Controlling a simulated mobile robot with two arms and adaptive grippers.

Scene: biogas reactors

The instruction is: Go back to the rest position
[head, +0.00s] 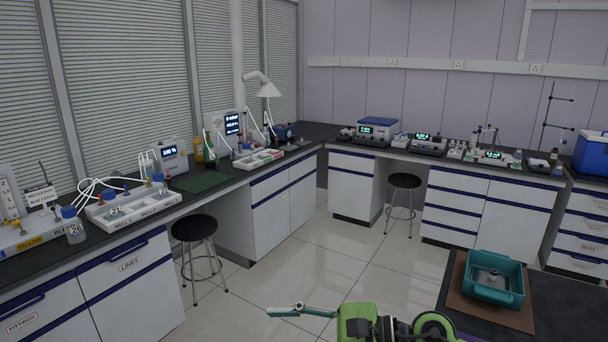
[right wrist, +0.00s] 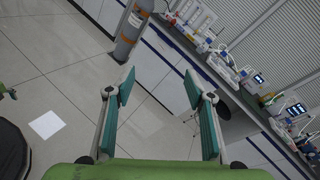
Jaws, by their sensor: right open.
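My right gripper (right wrist: 160,88) is open and empty in the right wrist view. Its two teal-padded fingers stand well apart, with bare floor and a cabinet front behind them. In the head view the same gripper (head: 288,311) shows at the bottom middle, above the tiled floor and left of the dark table; its green body joins my arm there. It touches nothing that I can see. My left gripper is in neither view.
A dark table (head: 560,308) with a teal bin (head: 494,291) on a brown mat stands at lower right. Benches with equipment line the left and back walls. Two stools (head: 194,228) (head: 404,181) stand before them. A gas cylinder (right wrist: 130,35) stands on the floor. The middle floor is clear.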

